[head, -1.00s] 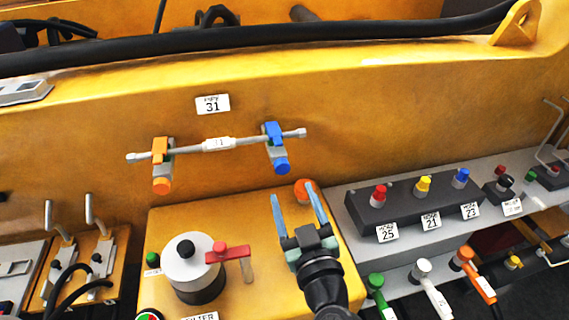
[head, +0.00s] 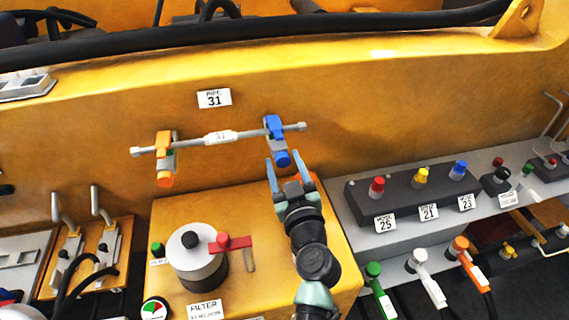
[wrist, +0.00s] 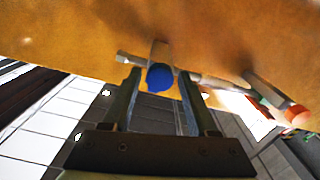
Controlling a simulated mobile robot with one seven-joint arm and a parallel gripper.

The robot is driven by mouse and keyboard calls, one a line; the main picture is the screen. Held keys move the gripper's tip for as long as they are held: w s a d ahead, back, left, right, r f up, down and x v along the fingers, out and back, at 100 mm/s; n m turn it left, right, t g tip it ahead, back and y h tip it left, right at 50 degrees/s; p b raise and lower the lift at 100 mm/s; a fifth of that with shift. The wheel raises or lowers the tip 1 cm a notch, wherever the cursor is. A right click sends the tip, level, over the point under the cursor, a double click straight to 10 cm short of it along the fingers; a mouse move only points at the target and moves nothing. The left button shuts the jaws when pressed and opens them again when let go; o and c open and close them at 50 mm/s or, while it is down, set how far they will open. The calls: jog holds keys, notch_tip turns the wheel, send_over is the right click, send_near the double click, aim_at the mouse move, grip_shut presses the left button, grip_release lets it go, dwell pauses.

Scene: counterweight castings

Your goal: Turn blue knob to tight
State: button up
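The blue knob (head: 283,159) sits at the lower end of the blue clamp (head: 274,128) on the right part of the pipe (head: 190,143) marked 31. My gripper (head: 284,164) is open, with its two fingertips at either side of the blue knob in the head view. In the wrist view the blue knob (wrist: 160,77) shows between the open fingers (wrist: 158,85), with a gap on both sides. I cannot tell how deep the knob lies between them. An orange clamp (head: 165,146) with an orange knob (head: 165,180) holds the pipe's left part.
A round filter housing (head: 196,255) with a red handle (head: 234,242) stands on the yellow block left of my arm. A dark box (head: 410,200) with coloured knobs is to the right. The yellow wall (head: 370,100) is close behind the pipe.

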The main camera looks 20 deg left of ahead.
grip_shut()
jog(key=shift+m, duration=0.3)
jog(key=m+b, duration=0.2)
jog(key=m, duration=0.1)
jog(key=shift+f+m, duration=0.15)
jog(key=shift+m, duration=0.25)
jog(key=m+b, duration=0.1)
jog(key=m, duration=0.9)
jog(key=shift+m+p, duration=0.3)
jog(key=shift+m, duration=0.1)
jog(key=m+p, duration=0.1)
jog(key=m, duration=0.4)
jog(key=shift+d+m, duration=0.1)
jog(key=shift+m, duration=0.2)
